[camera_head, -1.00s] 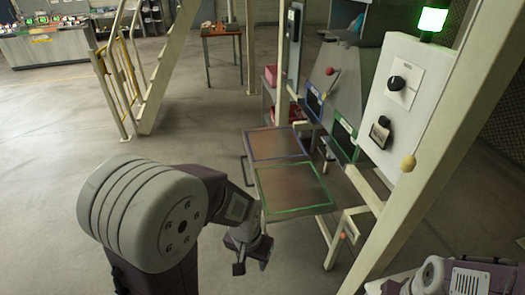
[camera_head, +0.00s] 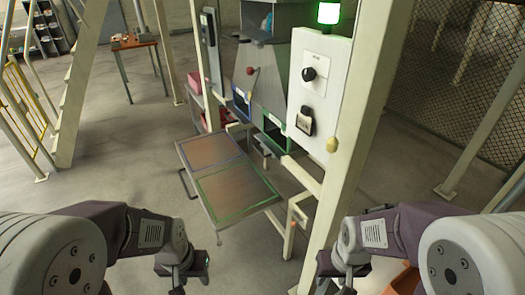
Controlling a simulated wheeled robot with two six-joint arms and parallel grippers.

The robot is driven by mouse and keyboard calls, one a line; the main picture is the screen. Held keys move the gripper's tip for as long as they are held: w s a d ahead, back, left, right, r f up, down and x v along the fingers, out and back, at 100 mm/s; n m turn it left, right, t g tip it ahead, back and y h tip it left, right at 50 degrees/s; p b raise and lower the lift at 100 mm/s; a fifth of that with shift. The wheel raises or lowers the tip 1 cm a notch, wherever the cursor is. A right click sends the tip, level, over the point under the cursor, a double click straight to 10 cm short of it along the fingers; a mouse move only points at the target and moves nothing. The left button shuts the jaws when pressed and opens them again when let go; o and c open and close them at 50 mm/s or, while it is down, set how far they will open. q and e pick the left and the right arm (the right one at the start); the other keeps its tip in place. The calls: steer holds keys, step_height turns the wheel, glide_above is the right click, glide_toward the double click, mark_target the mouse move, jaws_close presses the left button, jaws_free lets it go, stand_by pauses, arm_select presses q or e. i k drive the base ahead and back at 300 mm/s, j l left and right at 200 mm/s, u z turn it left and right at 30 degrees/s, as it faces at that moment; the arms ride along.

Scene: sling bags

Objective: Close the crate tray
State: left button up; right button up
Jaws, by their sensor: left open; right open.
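The crate tray (camera_head: 226,170) is a flat brown panel in a metal frame, sticking out from the station, with a blue-edged section at the back and a green-edged section at the front. A handle bar (camera_head: 184,184) shows at its left edge. My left gripper (camera_head: 188,283) is open and empty, low and in front of the tray, apart from it. My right gripper (camera_head: 340,285) is open and empty at the lower right, beyond the white post, also apart from the tray. The fingertips of both are partly cut off by the bottom edge.
A white control panel (camera_head: 315,90) with a black knob and a lit green lamp (camera_head: 328,13) stands right of the tray. A thick cream post (camera_head: 362,120) rises in front of it. An orange box (camera_head: 403,281) shows at the bottom right. The floor left of the tray is clear.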

mark_target(231, 190)
steer(key=j+u, duration=0.25)
steer(key=j, duration=0.15)
steer(key=i+j+u, duration=0.1)
steer(key=j+u, duration=0.15)
steer(key=i+j, duration=0.15)
steer(key=i, duration=0.2)
steer(key=i+j, duration=0.2)
steer(key=i, duration=0.2)
steer(key=i+j+z, duration=0.1)
steer(key=i, duration=0.25)
